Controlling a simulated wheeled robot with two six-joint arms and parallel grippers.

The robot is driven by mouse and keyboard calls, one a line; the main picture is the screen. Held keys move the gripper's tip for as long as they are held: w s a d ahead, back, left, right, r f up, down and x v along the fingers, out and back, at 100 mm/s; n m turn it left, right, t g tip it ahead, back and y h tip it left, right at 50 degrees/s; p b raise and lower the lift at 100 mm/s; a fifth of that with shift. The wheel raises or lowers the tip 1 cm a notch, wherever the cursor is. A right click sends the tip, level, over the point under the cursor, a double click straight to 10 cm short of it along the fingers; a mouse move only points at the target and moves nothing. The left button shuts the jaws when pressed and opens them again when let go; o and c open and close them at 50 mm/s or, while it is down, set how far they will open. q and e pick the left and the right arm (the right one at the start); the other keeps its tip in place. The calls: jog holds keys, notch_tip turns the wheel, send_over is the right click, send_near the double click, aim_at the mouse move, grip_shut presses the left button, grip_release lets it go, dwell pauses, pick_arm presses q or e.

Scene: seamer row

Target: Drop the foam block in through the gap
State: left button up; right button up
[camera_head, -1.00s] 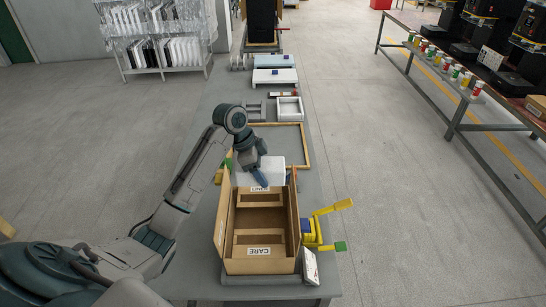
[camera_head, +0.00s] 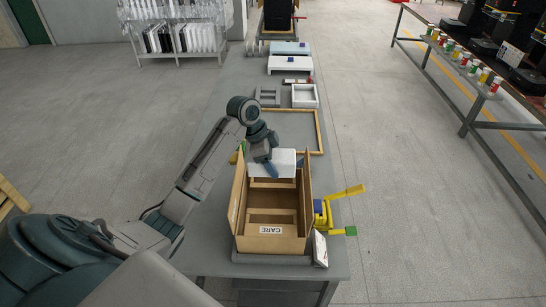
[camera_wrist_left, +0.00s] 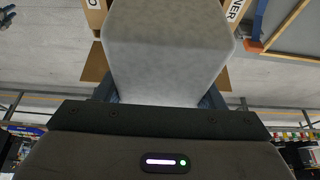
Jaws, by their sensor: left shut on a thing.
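The white-grey foam block (camera_wrist_left: 168,50) fills the middle of the left wrist view. My left gripper (camera_wrist_left: 160,98) is shut on it. In the head view the foam block (camera_head: 284,160) shows behind my left gripper (camera_head: 270,166), over the far end of the open cardboard box (camera_head: 272,244). The box has "CARE" on its near side and raised side flaps. A gap between inner cardboard ledges shows its brown floor (camera_head: 272,200). Whether the block touches the box cannot be told. My right gripper is not in view.
A yellow device with a yellow handle (camera_head: 346,192) and a green-tipped lever stands against the box's right side. A white card (camera_head: 320,249) leans at its near right corner. A wooden frame (camera_head: 320,133) and white trays (camera_head: 304,96) lie farther along the grey table (camera_head: 205,246).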

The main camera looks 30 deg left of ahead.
pick_arm(q)
jog(key=f, duration=0.1)
jog(key=f+b, duration=0.1)
jog(key=f, duration=0.2)
jog(key=shift+w, duration=0.25)
notch_tip(320, 180, down, 8)
jog(key=b, duration=0.4)
jog(key=o, duration=1)
jog(key=shift+a+r, duration=0.1)
jog(key=b+v, duration=0.3)
jog(key=v, duration=0.6)
jog(key=shift+s+r, duration=0.1)
jog(key=shift+r, duration=0.05)
jog(key=shift+s+a+r, duration=0.15)
jog(key=shift+r, duration=0.45)
